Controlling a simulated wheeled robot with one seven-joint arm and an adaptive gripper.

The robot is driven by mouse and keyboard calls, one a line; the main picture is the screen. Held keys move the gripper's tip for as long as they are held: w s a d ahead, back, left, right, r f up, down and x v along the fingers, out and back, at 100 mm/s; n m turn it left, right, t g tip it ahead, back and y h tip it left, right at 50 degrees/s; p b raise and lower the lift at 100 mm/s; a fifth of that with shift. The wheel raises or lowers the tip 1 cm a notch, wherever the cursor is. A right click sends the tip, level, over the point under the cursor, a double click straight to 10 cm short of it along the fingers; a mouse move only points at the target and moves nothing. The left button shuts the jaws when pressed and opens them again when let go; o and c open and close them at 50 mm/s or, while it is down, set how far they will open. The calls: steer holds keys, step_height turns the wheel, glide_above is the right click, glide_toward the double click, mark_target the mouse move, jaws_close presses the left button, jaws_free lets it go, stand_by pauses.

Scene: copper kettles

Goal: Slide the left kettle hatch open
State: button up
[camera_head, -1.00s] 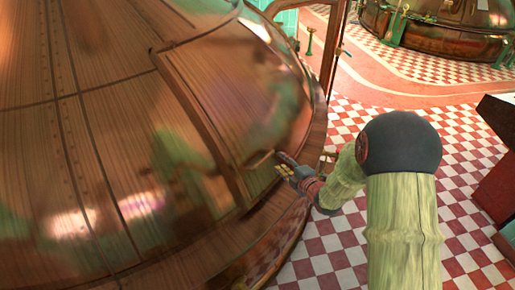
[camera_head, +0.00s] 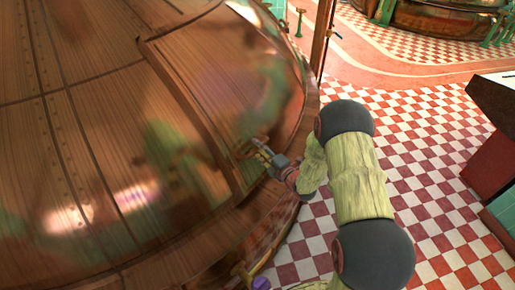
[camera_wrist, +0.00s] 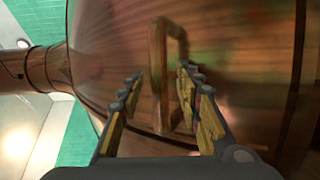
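The large copper kettle (camera_head: 110,150) fills the left of the head view. Its hatch (camera_head: 205,75) is a raised, framed copper panel on the curved side, and it looks shut. A loop handle (camera_head: 246,150) sits near the hatch's lower right edge. My gripper (camera_head: 262,150) is at this handle. In the wrist view the handle (camera_wrist: 157,55) stands between the two spread fingers of my gripper (camera_wrist: 161,73). The fingers are open, with a gap visible on the left side of the handle; contact on the right cannot be told.
Checkered floor (camera_head: 430,165) is clear to the right. A dark-topped counter (camera_head: 495,150) stands at the right edge. Another copper kettle (camera_head: 445,18) is at the back. A thin post (camera_head: 322,35) stands behind the near kettle.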

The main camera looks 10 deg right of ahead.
steer(key=shift+w, duration=0.2)
steer(key=shift+c, duration=0.7)
jaws_close()
